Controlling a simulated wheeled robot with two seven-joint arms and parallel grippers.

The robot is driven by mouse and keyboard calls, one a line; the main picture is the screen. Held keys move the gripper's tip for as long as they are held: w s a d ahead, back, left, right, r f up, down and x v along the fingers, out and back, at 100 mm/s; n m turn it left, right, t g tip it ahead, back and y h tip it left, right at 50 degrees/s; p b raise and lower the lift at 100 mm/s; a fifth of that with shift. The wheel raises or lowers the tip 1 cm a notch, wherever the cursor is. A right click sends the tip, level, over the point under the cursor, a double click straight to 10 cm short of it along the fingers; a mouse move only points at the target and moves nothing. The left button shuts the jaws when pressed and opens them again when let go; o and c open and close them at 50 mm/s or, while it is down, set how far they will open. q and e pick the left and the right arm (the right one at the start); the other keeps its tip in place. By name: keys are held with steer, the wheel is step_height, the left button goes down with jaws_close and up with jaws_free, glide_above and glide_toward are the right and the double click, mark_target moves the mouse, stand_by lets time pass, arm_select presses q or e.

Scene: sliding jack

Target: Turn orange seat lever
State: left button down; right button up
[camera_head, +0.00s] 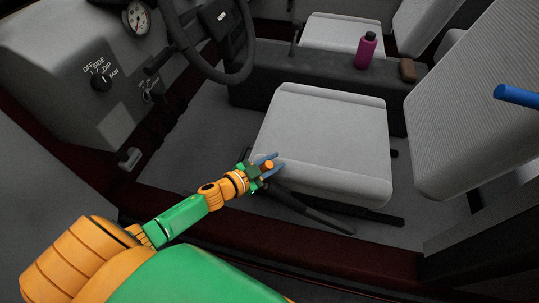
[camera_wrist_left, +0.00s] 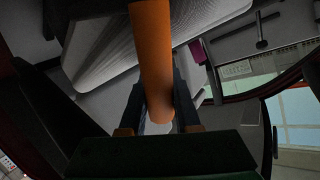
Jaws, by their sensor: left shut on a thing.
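The orange seat lever (camera_wrist_left: 153,55) runs down through the middle of the left wrist view, between the two dark fingers of my left gripper (camera_wrist_left: 160,95). In the head view my left gripper (camera_head: 268,167) is at the front left corner of the grey driver's seat (camera_head: 325,135), shut on the lever. Only a small orange piece of the lever (camera_head: 268,165) shows there between the fingers. The rest of the lever is hidden in the head view by the gripper and seat. My right gripper is not in view.
The steering wheel (camera_head: 248,60) and dashboard (camera_head: 70,75) stand at the upper left. A magenta bottle (camera_head: 366,50) and a brown object (camera_head: 407,70) sit on the centre console. The dark red door sill (camera_head: 300,252) runs below the seat. Dark rails show under the seat.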

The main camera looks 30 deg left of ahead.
mark_target(263, 169)
arm_select(q)
steer(key=c, duration=0.6)
jaws_free()
steer(key=p+v, duration=0.1)
steer(key=v, duration=0.5)
steer(key=shift+p, duration=0.3)
steer(key=shift+s+a+r, duration=0.1)
steer(key=shift+s+a, duration=0.1)
steer(key=shift+s, duration=0.3)
